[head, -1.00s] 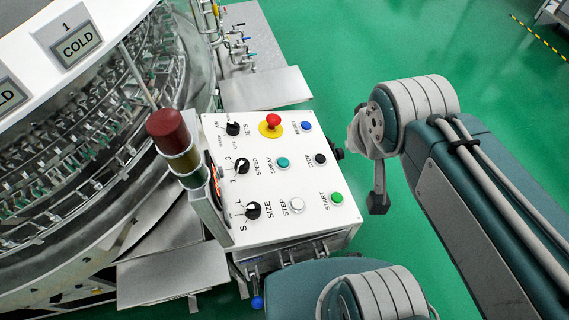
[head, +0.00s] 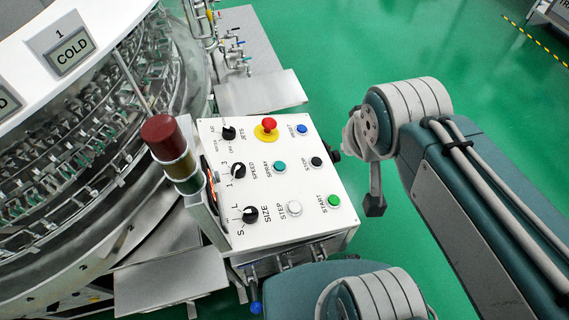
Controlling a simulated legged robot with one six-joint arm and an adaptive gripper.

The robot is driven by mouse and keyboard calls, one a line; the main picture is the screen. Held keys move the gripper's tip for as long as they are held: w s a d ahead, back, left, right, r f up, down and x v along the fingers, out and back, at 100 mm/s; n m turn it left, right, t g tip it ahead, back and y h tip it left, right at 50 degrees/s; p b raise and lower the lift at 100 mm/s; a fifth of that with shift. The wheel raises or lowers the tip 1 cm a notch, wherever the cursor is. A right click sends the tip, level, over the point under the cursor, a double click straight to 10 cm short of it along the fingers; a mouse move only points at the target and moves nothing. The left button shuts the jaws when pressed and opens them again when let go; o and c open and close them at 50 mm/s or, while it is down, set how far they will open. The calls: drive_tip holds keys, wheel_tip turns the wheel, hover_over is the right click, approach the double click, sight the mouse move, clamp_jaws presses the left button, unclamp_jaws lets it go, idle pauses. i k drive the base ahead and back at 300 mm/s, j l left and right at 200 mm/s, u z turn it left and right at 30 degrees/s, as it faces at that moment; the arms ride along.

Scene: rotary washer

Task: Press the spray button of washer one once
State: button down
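The washer's white control panel (head: 262,210) stands in the middle of the head view. A plate marked 1 and COLD (head: 68,50) is on the washer (head: 100,165) at the upper left. My gripper (head: 374,205) hangs from my arm to the right of the panel, apart from the buttons. Its fingers look like one narrow dark shape, so I cannot tell whether they are open or shut.
Around the spray button are the black stop button (head: 316,161), white step button (head: 294,208), green start button (head: 333,201), blue reset button (head: 302,129) and red emergency button (head: 268,124). A signal light (head: 168,145) rises at the panel's left edge. Green floor (head: 330,55) is clear behind.

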sight(279, 165)
drive_tip(key=l+u, duration=0.35)
drive_tip(key=u, duration=0.15)
drive_tip(key=l+u, duration=0.35)
drive_tip(key=u, duration=0.15)
